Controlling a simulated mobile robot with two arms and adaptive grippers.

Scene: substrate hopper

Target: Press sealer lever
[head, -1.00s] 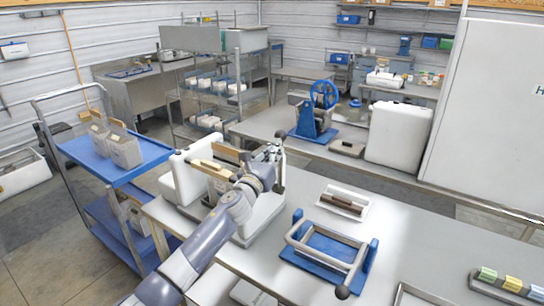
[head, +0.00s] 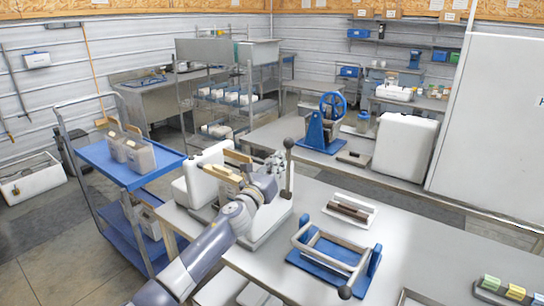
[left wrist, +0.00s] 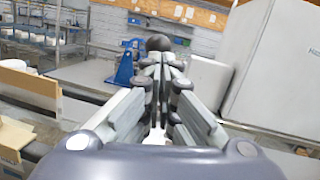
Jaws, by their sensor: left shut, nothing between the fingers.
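The white sealer (head: 262,225) stands on the near steel table, with an upright lever (head: 289,172) topped by a black ball knob (head: 289,143). My left gripper (head: 274,163) is just left of the lever in the head view, over the sealer. Its fingers are shut and empty. In the left wrist view the shut fingers (left wrist: 157,75) point toward the black knob (left wrist: 158,42), which shows just beyond the tips. The fingers hide the lever's shaft there, and I cannot tell whether they touch it. My right gripper is not in view.
Bags (head: 222,180) and a white container (head: 205,160) stand beside my left arm. A blue-based frame (head: 325,262) and a white tray (head: 351,197) lie to the right on the table. A blue cart (head: 88,152) stands at left.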

